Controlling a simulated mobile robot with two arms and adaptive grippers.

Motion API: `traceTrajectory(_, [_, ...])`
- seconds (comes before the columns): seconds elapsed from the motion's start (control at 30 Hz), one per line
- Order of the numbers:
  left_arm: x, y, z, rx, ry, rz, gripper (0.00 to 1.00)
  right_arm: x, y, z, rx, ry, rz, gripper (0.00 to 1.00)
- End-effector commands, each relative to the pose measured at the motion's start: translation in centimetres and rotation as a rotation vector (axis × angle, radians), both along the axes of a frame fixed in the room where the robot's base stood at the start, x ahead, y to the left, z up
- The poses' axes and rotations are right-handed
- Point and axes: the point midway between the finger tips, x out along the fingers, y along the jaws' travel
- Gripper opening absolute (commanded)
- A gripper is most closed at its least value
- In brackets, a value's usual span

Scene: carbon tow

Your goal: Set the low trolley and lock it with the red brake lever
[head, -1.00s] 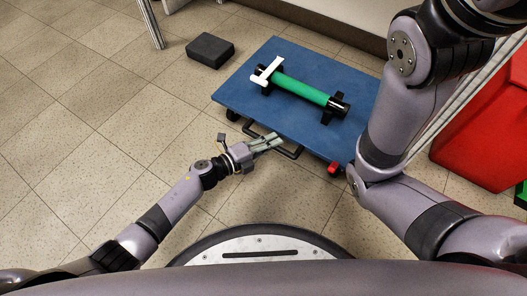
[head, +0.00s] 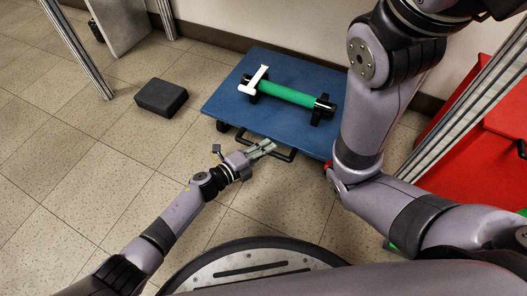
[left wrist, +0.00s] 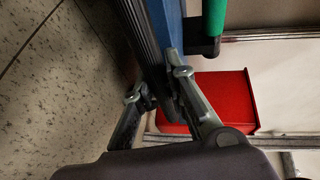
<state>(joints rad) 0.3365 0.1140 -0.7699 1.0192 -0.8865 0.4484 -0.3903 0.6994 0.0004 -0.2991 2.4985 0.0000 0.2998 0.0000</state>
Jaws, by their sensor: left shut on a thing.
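The low trolley has a blue deck (head: 262,121) and a black bar handle (head: 291,156) at its near edge. A green roll (head: 287,94) with black ends lies in black supports on the deck, with a white piece (head: 256,83) across its left end. My left gripper (head: 270,147) is shut on the handle. In the left wrist view, its fingers (left wrist: 155,80) lie on either side of a dark bar beside the blue deck edge (left wrist: 171,22). The red brake lever (head: 328,166) shows as a small red spot at the near right corner, mostly hidden by my right arm. My right gripper is out of view.
A dark block (head: 161,98) lies on the floor left of the trolley. A metal post (head: 76,50) stands at the upper left. The wall is close behind the trolley. A red bin (head: 485,150) is at the right.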

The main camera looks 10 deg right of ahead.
Motion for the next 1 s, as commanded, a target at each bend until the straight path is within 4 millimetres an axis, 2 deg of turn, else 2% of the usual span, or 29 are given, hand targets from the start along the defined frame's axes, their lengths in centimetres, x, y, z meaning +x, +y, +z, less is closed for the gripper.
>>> traceTrajectory(0.53, [0.49, -0.15, -0.03, 0.005, -0.003, 0.005, 0.00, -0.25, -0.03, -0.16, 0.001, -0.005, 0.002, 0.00])
traceTrajectory(0.57, [0.51, -0.15, -0.02, 0.005, -0.003, 0.006, 0.15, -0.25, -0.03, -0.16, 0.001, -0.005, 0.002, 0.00])
traceTrajectory(0.6, [0.52, -0.15, 0.00, 0.005, -0.003, 0.006, 0.18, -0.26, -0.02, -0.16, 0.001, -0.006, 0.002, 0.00])
traceTrajectory(0.87, [0.35, -0.19, -0.01, 0.002, -0.001, 0.002, 0.35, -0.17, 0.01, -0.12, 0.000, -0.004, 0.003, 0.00])
traceTrajectory(1.0, [0.30, -0.18, -0.02, 0.002, 0.000, 0.001, 0.35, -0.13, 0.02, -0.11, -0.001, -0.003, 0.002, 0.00])
